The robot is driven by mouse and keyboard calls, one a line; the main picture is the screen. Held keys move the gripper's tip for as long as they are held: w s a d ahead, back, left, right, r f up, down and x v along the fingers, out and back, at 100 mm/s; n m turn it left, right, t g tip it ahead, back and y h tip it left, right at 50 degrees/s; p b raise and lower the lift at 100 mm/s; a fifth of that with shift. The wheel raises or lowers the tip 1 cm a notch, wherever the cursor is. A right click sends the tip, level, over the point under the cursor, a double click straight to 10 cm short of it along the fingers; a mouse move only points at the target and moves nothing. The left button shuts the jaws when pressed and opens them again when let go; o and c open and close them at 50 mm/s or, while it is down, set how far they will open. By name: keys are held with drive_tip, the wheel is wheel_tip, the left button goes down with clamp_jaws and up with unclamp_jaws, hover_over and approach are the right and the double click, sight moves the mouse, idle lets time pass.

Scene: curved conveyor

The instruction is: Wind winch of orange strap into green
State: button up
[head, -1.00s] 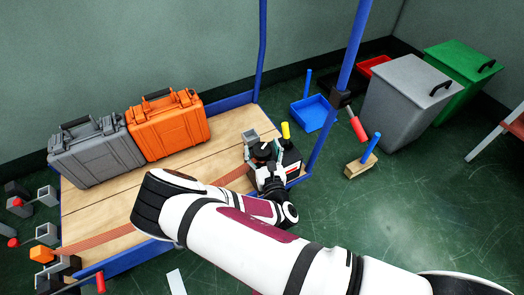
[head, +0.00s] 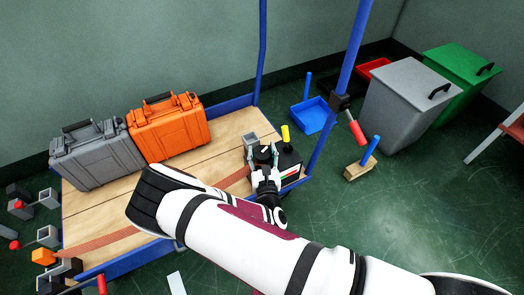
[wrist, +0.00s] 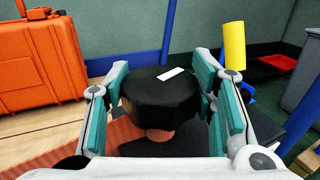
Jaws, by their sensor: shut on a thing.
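The winch (head: 292,157) is a black box at the right edge of the wooden platform. A red, white and green strip shows on its side in the head view, partly behind my gripper; I cannot make out a pointer. The orange strap (head: 103,243) lies flat across the platform towards the winch and passes below my gripper in the wrist view (wrist: 62,150). A round black knob (wrist: 160,97) with a white mark on top sits between my two teal finger pads. My gripper (head: 264,154) is shut on this knob, which also shows small in the head view.
A yellow-handled lever (wrist: 234,45) stands close right of my gripper. An orange case (head: 170,125) and a grey case (head: 97,155) stand at the platform's back. A blue post (head: 340,85) rises beyond the winch. The middle planks are clear.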

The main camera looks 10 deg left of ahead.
drive_tip(key=m+h, duration=0.2)
drive_tip(key=h, duration=0.1)
drive_tip(key=m+h, duration=0.2)
drive_tip(key=h, duration=0.2)
drive_tip(key=shift+a+f+m, duration=0.1)
drive_tip(key=shift+m, duration=0.2)
drive_tip(key=m+g+h+b, duration=0.1)
drive_tip(key=m+h, duration=0.1)
drive_tip(key=h, duration=0.1)
drive_tip(key=m+g+h+b, duration=0.1)
drive_tip(key=m+h, duration=0.1)
drive_tip(key=shift+h+b, duration=0.3)
drive_tip(key=shift+h, duration=0.1)
drive_tip(key=shift+m+g+h+b, duration=0.3)
drive_tip(key=shift+m+g+h, duration=0.5)
drive_tip(key=shift+h, duration=0.4)
drive_tip(key=o, duration=1.2)
drive_tip(key=shift+c, duration=0.2)
drive_tip(key=v, duration=1.2)
